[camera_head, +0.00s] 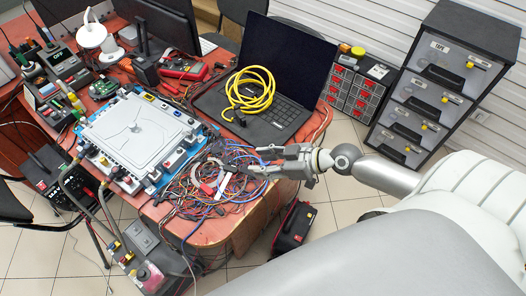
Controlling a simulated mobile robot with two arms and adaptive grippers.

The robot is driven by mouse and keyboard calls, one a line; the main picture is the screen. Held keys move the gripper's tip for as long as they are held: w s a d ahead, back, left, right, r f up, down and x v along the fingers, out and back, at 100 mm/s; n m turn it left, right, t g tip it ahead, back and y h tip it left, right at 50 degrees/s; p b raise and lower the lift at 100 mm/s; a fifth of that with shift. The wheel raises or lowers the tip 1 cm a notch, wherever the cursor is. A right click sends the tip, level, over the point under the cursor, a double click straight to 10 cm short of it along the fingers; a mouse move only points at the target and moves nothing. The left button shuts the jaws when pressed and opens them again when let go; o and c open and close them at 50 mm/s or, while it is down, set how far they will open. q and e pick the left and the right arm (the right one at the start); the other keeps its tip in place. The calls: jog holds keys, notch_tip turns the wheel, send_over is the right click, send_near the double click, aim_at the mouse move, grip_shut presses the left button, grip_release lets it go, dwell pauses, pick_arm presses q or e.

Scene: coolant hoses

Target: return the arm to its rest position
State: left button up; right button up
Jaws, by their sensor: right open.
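My right arm comes in from the lower right. Its gripper (262,160) is open, above the right edge of the red-brown table (215,228), near a tangle of thin coloured wires (210,185). I see nothing held between its fingers. My left gripper is not in view. A white and blue unit (137,130) with fittings along its edges sits on the table left of the gripper. Grey hoses (107,208) run down from its left side towards a pump-like device (145,255) low at the front.
A black laptop (285,65) with a coiled yellow cable (250,92) on it lies behind the gripper. A dark drawer cabinet (435,85) and small red-fronted drawers (355,95) stand right. A red and black case (293,228) is on the floor. Tiled floor (345,190) is clear beneath the arm.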

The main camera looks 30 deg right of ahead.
dwell(0.3)
jog(key=s+a+f+g+h, duration=0.2)
jog(key=s+a+f+g, duration=0.1)
jog(key=s+a, duration=0.45)
jog(key=s+d+m+g+h, duration=0.2)
jog(key=s+d+m+h, duration=0.35)
jog(key=s, duration=0.25)
notch_tip(320, 180, down, 27)
jog(key=s+g, duration=0.2)
jog(key=s+d+f+g, duration=0.1)
jog(key=s+d+f, duration=0.1)
jog(key=s+f, duration=1.2)
jog(key=shift+s+d+f, duration=0.3)
jog(key=shift+s+f, duration=0.05)
jog(key=shift+s, duration=0.9)
